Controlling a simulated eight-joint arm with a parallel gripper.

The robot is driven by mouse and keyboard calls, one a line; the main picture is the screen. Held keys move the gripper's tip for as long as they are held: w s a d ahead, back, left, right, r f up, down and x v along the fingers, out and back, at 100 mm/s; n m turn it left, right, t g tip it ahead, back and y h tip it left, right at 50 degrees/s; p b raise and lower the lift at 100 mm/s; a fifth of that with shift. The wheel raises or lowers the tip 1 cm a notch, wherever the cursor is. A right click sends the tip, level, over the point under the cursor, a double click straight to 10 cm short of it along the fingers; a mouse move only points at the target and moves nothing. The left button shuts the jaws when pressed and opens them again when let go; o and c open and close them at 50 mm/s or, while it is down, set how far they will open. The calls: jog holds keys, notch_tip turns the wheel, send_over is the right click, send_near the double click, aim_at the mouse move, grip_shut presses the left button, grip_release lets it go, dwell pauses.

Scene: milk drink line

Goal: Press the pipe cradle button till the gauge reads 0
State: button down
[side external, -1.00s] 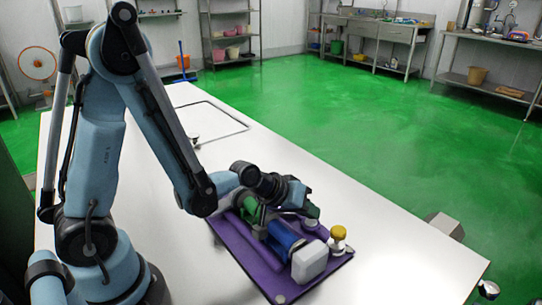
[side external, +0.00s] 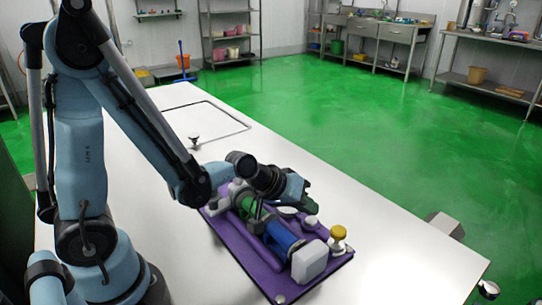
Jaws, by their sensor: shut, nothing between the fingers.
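The pipe cradle is a purple board (side external: 241,246) on the white table, carrying a green pipe section (side external: 246,207), a blue cylinder (side external: 282,238) and a white block (side external: 310,262). A pale round face (side external: 288,211), perhaps the gauge, shows beside the pipe; its reading is too small to make out. A second pale round part (side external: 310,221) lies to its right. A yellow-topped knob (side external: 338,233) stands at the board's right edge. I cannot tell which part is the button. My gripper (side external: 309,207) is shut and empty over the board's far side; contact cannot be told.
The white table (side external: 390,235) is clear to the right of the board. A dark-outlined rectangular panel (side external: 205,118) lies behind, with a small dark-topped knob (side external: 194,142) at its near edge. Shelves and benches stand far off across the green floor.

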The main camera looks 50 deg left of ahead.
aim_at(305, 225)
jog(key=shift+r, duration=2.15)
jog(key=s+a+r+m+g+y, duration=0.1)
jog(key=s+a+r+m, duration=0.1)
jog(key=s, duration=0.3)
jog(key=s+a+r+m+y, duration=0.1)
jog(key=s+a+r+m, duration=0.1)
jog(key=s, duration=0.3)
jog(key=shift+s+a+r+m+g+y, duration=0.25)
jog(key=shift+a+m+g+y, duration=0.15)
jog(key=shift+m, duration=0.3)
